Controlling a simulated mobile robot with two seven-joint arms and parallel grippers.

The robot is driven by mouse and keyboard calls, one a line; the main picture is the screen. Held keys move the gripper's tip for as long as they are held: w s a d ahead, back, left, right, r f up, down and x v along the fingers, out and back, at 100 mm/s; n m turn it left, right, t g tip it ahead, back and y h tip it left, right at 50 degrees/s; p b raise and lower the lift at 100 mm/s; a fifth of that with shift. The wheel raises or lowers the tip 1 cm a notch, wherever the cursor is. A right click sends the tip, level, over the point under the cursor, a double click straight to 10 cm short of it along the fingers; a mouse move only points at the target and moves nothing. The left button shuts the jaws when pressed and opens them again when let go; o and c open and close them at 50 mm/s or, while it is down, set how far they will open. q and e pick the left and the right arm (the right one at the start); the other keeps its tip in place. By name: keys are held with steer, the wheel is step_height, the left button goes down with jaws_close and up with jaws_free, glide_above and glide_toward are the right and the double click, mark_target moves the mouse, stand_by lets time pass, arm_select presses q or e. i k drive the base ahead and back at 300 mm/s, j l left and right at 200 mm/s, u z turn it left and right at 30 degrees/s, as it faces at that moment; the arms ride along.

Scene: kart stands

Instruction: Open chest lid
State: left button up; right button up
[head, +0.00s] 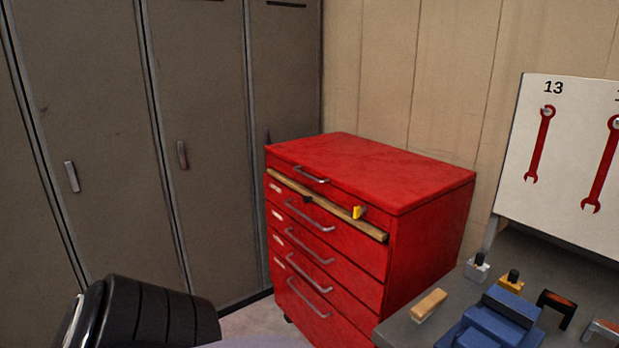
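A red tool chest (430,240) stands in the middle, against the panelled wall. Its flat red lid (370,168) is closed on top, with a grey bar handle (311,175) on its front edge. A wooden strip (340,211) runs across the front below the lid, with a small yellow piece (359,212) near its right end. Several drawers with grey handles sit below. A black rounded part at the lower left looks like part of my arm. Neither gripper's fingers show in the head view.
Grey lockers (212,120) line the left side, close to the chest. A grey bench (397,331) at the lower right holds a blue vise-like tool (498,320), a wooden block (429,305) and small tools. A white wrench board (572,150) stands behind it.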

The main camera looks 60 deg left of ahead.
mark_target(397, 181)
steer(key=u, duration=2)
steer(key=i+j+z, duration=0.3)
steer(key=i+j, duration=0.2)
steer(key=i+j+z, duration=0.3)
steer(key=j, duration=0.35)
steer(key=i+j+z, duration=0.15)
steer(key=i+j, duration=0.15)
steer(key=i+j+z, duration=0.15)
steer(key=j, duration=0.25)
steer(key=i+j+z, duration=0.15)
steer(key=j, duration=0.25)
